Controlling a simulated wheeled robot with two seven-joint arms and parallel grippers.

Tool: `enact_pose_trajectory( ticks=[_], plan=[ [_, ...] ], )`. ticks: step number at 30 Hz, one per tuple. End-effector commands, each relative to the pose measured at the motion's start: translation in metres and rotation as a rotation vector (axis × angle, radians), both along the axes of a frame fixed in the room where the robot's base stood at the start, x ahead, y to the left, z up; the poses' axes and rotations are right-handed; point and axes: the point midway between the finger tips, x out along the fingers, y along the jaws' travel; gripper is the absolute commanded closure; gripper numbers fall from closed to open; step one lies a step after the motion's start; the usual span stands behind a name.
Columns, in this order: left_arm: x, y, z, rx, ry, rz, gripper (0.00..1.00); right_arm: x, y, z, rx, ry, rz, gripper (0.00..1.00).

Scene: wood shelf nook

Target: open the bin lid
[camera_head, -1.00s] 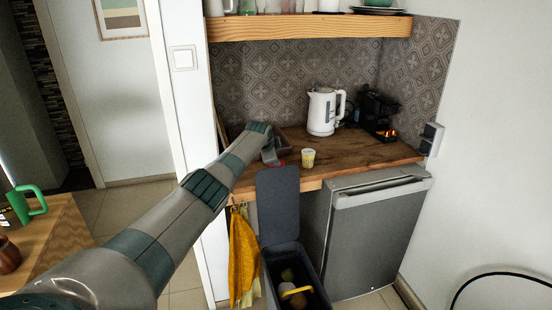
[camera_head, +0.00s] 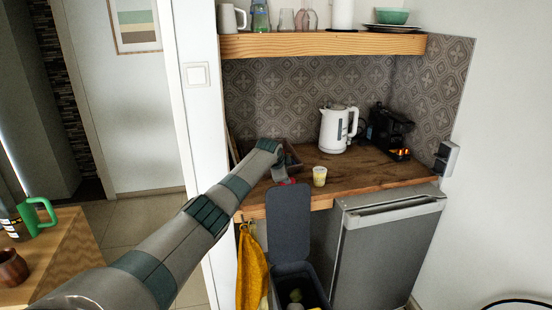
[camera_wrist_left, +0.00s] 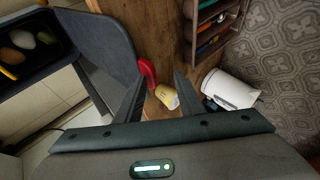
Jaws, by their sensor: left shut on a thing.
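The bin (camera_head: 300,278) stands on the floor below the counter, with its dark grey lid (camera_head: 289,222) raised upright at the back. In the left wrist view the lid (camera_wrist_left: 95,45) is at the upper left, its edge close beside my left finger. My left gripper (camera_wrist_left: 158,78) is at the counter's front edge, just above the lid's top; it also shows in the head view (camera_head: 283,174). A red thing (camera_wrist_left: 147,72) lies at its fingertips, against the left one, and my gripper is shut on it, though the contact is partly hidden. My right gripper is out of view.
A tray (camera_head: 293,158), a white kettle (camera_head: 334,130) and a black coffee machine (camera_head: 391,130) stand farther back. A small fridge (camera_head: 385,255) is right of the bin; a yellow cloth (camera_head: 251,268) hangs left.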

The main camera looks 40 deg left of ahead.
Motion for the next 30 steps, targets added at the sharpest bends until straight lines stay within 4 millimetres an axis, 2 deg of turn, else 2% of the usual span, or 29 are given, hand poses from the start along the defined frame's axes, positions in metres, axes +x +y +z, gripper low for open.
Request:
enact_pose_trajectory(
  ticks=[1, 17, 30],
  plan=[
    [-0.005, 0.006, 0.005, 0.009, -0.002, 0.005, 0.70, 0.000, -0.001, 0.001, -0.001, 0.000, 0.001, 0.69],
    [-0.041, -0.012, 0.048, 0.005, -0.007, 0.000, 0.70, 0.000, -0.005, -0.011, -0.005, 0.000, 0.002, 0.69],
    [-0.086, -0.027, 0.100, 0.004, -0.012, -0.001, 0.70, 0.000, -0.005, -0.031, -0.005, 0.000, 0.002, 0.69]
  ],
)
